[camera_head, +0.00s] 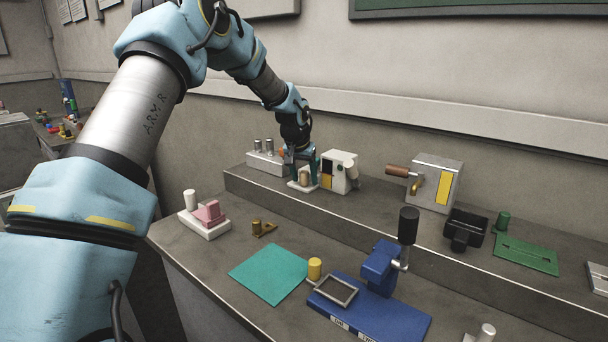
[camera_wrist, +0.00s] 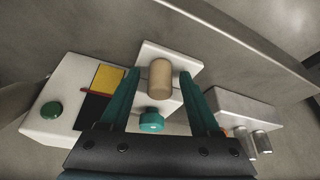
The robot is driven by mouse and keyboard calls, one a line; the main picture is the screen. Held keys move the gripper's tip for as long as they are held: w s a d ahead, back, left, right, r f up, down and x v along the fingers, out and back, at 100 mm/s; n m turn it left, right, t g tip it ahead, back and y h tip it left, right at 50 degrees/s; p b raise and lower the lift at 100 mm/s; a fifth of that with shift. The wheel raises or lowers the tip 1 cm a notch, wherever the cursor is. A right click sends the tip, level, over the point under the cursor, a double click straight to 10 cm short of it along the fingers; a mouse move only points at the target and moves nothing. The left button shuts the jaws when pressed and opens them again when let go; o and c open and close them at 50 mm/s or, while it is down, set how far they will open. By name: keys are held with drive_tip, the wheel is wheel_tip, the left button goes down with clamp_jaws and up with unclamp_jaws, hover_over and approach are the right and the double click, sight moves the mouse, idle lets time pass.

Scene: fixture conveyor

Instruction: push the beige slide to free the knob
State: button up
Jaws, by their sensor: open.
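The beige slide appears as a beige upright cylinder (camera_wrist: 160,80) on a white base plate (camera_wrist: 178,54) in the wrist view. It also shows as a small beige piece (camera_head: 304,178) on the upper ledge in the head view. A teal knob (camera_wrist: 151,121) sits close beside it, nearer my palm. My gripper (camera_wrist: 159,72) is open, with one teal finger on each side of the beige cylinder and the knob. Gaps show between the fingers and both parts. In the head view my gripper (camera_head: 302,162) is low over the plate, and the knob cannot be made out.
A white box (camera_head: 340,171) with a yellow and black face stands close to the right in the head view. A white block with metal pegs (camera_head: 266,163) is close to the left. The wall is behind. A blue fixture (camera_head: 372,305) and teal mat (camera_head: 268,274) lie lower.

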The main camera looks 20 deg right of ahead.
drive_tip(key=shift+c, duration=0.3)
clamp_jaws()
idle(1.1)
